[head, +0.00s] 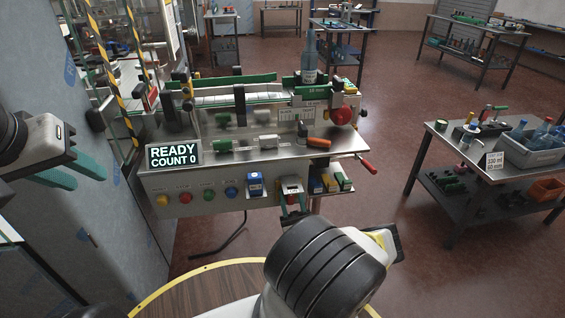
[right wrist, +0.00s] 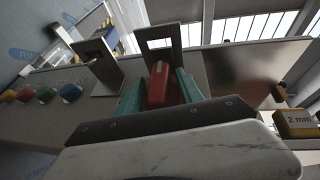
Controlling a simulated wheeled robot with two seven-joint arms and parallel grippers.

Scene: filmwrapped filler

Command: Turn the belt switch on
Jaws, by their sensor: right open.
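The machine's front panel (head: 225,188) carries a red switch lever (head: 291,197) below a small white label plate. In the right wrist view the red lever (right wrist: 158,84) stands between the two teal fingers of my right gripper (right wrist: 157,90). Those fingers are apart, with a gap seen on the left side; contact on the right side cannot be told. In the head view my right gripper (head: 293,208) is at the panel's lower edge, partly hidden by my arm. My left gripper (head: 72,170) is open and empty at the far left, away from the machine.
Coloured buttons (head: 209,194) and a blue box (head: 255,184) sit left of the lever. A sign (head: 173,155) reads READY COUNT 0. A red-handled lever (head: 368,166) sticks out at the right. A side table (head: 465,167) stands further right.

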